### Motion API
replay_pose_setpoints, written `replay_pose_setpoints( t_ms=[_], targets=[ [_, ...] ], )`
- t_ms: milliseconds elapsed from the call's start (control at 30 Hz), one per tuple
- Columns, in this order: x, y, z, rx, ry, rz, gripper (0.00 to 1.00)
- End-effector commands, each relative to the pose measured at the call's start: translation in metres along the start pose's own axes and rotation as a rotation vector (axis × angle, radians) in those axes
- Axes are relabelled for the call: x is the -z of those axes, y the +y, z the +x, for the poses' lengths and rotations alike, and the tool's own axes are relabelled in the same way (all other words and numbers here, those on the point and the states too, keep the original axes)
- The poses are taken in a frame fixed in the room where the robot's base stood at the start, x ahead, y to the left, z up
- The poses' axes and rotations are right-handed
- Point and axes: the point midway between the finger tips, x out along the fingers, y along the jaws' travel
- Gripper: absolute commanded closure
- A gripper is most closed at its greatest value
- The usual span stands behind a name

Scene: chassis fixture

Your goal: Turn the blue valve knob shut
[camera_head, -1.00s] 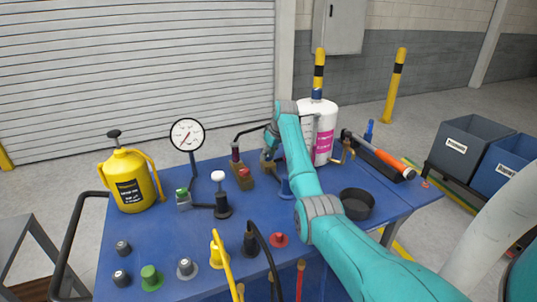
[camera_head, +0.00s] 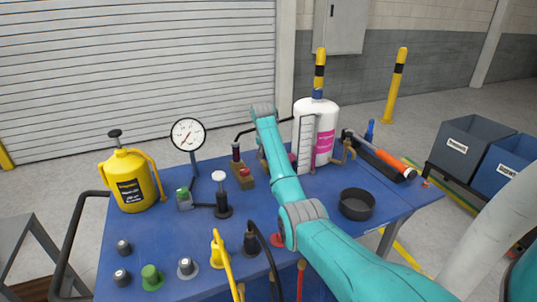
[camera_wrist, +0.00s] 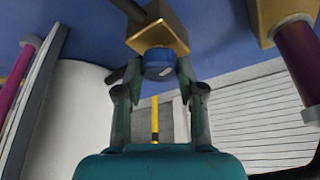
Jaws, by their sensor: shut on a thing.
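The blue valve knob (camera_wrist: 158,64) shows in the wrist view, upper middle, on the face of a brass-coloured valve block (camera_wrist: 160,25). My gripper (camera_wrist: 157,76) is shut on the knob, with one finger on its left side and one on its right. A pale mark shows on the knob's face. In the head view my teal arm reaches over the table and hides the knob, the brass block and my fingertips.
The blue table (camera_head: 185,240) holds a yellow can (camera_head: 130,182), a pressure gauge (camera_head: 188,134), a white and pink cylinder (camera_head: 318,130) close right of my arm, and a black bowl (camera_head: 357,204). Several knobs stand along the front. Another brass block (camera_wrist: 282,14) is nearby.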

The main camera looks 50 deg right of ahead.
Motion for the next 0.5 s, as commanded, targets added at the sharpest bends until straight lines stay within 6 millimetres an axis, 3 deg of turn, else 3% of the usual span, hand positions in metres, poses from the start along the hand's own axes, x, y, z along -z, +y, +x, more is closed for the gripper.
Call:
replay_pose_setpoints(
  t_ms=[500],
  targets=[
    [0.0, -0.0013, -0.0002, -0.107, -0.002, 0.256, 0.96]
  ],
)
